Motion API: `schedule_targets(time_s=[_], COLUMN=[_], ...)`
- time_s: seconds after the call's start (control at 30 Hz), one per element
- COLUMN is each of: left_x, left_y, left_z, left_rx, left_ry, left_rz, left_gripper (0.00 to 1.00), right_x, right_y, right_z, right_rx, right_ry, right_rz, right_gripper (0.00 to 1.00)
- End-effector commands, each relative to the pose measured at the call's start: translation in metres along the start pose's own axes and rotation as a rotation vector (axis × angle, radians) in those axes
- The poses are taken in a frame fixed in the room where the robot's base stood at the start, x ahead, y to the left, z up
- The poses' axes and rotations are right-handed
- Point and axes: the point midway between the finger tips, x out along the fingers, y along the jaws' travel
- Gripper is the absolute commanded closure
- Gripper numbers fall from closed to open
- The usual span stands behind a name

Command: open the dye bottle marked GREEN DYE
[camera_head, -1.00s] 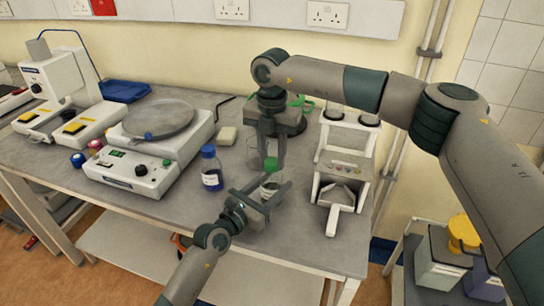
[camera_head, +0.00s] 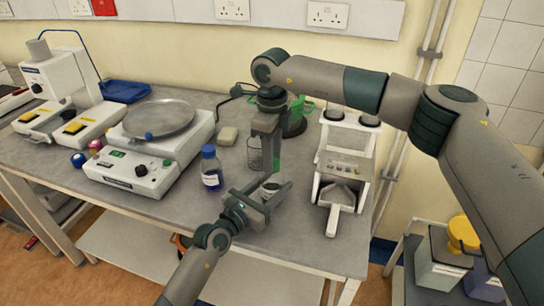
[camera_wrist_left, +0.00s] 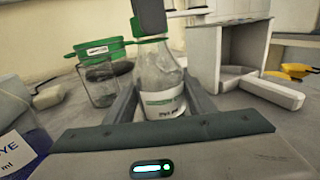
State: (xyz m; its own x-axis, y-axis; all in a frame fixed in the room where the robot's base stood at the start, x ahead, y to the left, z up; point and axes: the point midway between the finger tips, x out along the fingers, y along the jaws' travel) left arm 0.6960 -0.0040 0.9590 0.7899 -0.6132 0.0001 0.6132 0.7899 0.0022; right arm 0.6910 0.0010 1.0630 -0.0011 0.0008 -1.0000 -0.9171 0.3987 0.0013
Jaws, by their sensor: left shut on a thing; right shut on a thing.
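The dye bottle (camera_head: 272,188) is a clear bottle whose white label with a green band shows in the left wrist view (camera_wrist_left: 162,103); its wording is too small to read. It stands upright between the fingers of my left gripper (camera_head: 262,198), which is shut on it near the table's front. My right gripper (camera_head: 269,160) reaches down from above, shut on the green cap (camera_wrist_left: 150,40) at the bottle's top. Its finger hides part of the cap. I cannot tell whether the cap is still seated on the neck or slightly lifted.
A blue-capped bottle (camera_head: 211,168) stands left of my left gripper. A glass jar (camera_head: 254,152) stands behind it. A white device (camera_head: 344,165) is close on the right. A round-plated machine (camera_head: 150,150) is farther left.

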Motion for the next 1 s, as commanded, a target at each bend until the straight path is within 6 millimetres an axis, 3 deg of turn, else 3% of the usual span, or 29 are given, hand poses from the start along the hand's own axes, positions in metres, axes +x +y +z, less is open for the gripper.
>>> schedule_targets(time_s=[1.0], left_x=[-0.0001], left_y=[-0.0009], left_z=[-0.0009], left_rx=[-0.001], left_ry=[0.002], left_rz=[-0.002], left_gripper=[1.0], right_x=[-0.0011], right_y=[-0.0003], right_z=[-0.0008], right_rx=[-1.534], right_ry=[0.002], right_rz=[-0.001], right_gripper=[0.98])
